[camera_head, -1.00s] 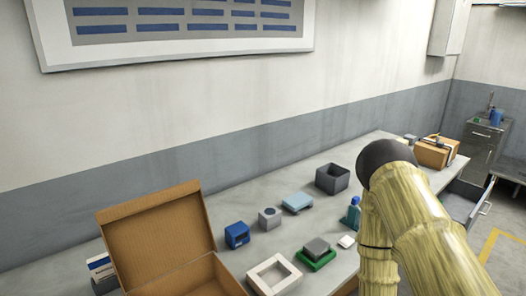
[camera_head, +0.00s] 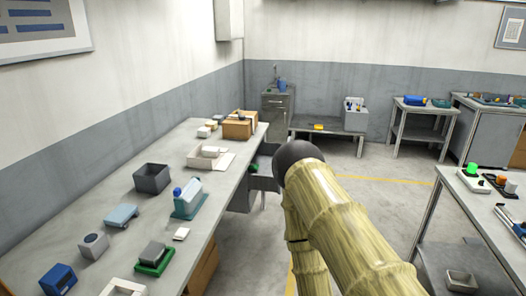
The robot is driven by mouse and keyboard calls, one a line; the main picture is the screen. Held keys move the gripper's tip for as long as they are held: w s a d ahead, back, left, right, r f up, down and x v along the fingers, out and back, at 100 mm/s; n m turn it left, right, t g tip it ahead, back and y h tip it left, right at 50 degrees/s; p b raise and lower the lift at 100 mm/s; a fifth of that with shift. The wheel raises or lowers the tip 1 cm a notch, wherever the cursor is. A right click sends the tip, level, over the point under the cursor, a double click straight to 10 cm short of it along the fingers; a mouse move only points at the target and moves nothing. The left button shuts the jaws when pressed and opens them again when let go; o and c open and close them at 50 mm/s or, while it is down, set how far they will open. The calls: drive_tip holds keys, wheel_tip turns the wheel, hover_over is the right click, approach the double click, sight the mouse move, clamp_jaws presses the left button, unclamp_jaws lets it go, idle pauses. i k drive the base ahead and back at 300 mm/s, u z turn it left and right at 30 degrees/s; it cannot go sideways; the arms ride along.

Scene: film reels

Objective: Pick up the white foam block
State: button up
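A small white block (camera_head: 181,233) lies flat on the long grey table, near its right edge and beside the teal stand. It may be the foam block, but its material cannot be told from here. Another small pale block (camera_head: 203,132) lies farther back on the same table, left of the brown box. My arm reaches up at the right of the picture, apart from both blocks. My gripper is not in view.
The long grey table (camera_head: 108,192) also bears a dark grey bin (camera_head: 152,178), a teal stand (camera_head: 187,203), a green tray (camera_head: 155,262), a blue box (camera_head: 58,279) and a brown box (camera_head: 237,129). A second table (camera_head: 455,215) stands right. Floor between is open.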

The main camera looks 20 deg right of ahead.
sight(209, 152)
drive_tip(key=z, duration=1.35)
drive_tip(key=i, duration=3.5)
drive_tip(key=u, duration=3.25)
